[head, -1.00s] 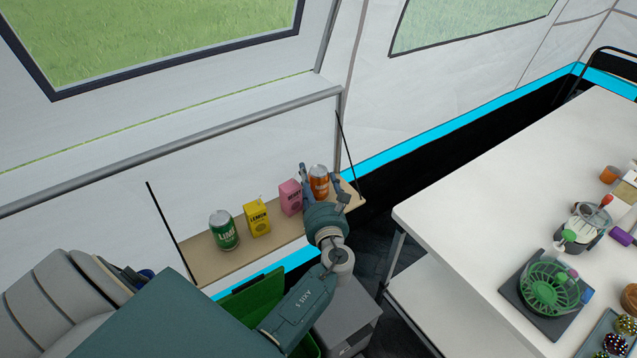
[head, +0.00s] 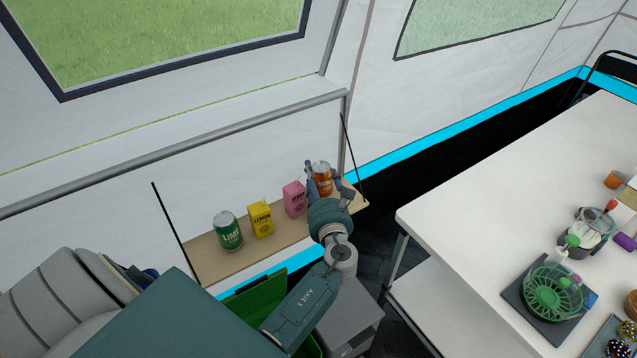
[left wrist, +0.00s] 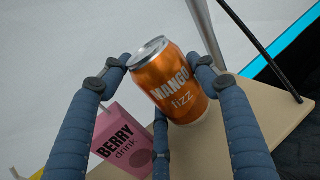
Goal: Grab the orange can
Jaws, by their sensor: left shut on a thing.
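The orange can (head: 322,177), labelled mango fizz, is at the right end of the wooden shelf (head: 208,262). My left gripper (head: 328,185) is around it, with fingers on both sides, shut on the can. In the left wrist view the can (left wrist: 172,85) stands a little tilted between the blue fingers (left wrist: 165,88). Its base is close to the shelf top; I cannot tell whether it touches. My right gripper is not in view.
A pink berry carton (head: 294,199) stands close left of the can, beside a finger. A yellow lemon carton (head: 260,219) and a green lime can (head: 228,231) stand further left. Thin black cords hold the shelf. A white table (head: 460,190) with several items is at right.

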